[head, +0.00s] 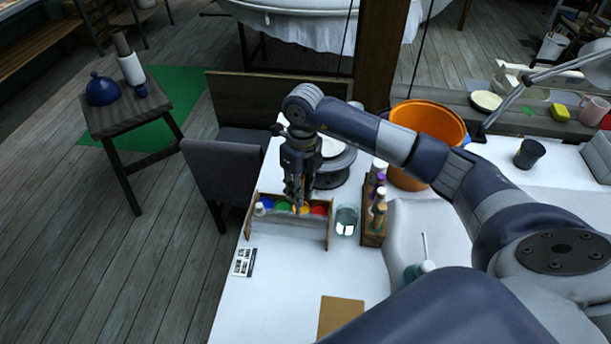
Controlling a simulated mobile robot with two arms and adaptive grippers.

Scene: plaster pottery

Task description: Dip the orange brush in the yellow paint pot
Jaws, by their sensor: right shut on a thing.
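My right gripper (296,196) reaches down from above, over the paint rack (289,232) on the white table. It is shut on a slim thing, which I take to be the orange brush; the fingers hide most of it. The yellow paint pot (304,210) sits in the rack just below the fingertips, between the green pot (283,206) and the red pot (319,210). A blue pot (266,203) is at the left end. I cannot tell whether the brush touches the yellow paint. My left gripper is not in view.
A glass of water (346,221) stands just right of the rack, beside a wooden bottle holder (373,238). A large orange bucket (425,122) stands behind. A grey chair (222,178) is at the table's left edge.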

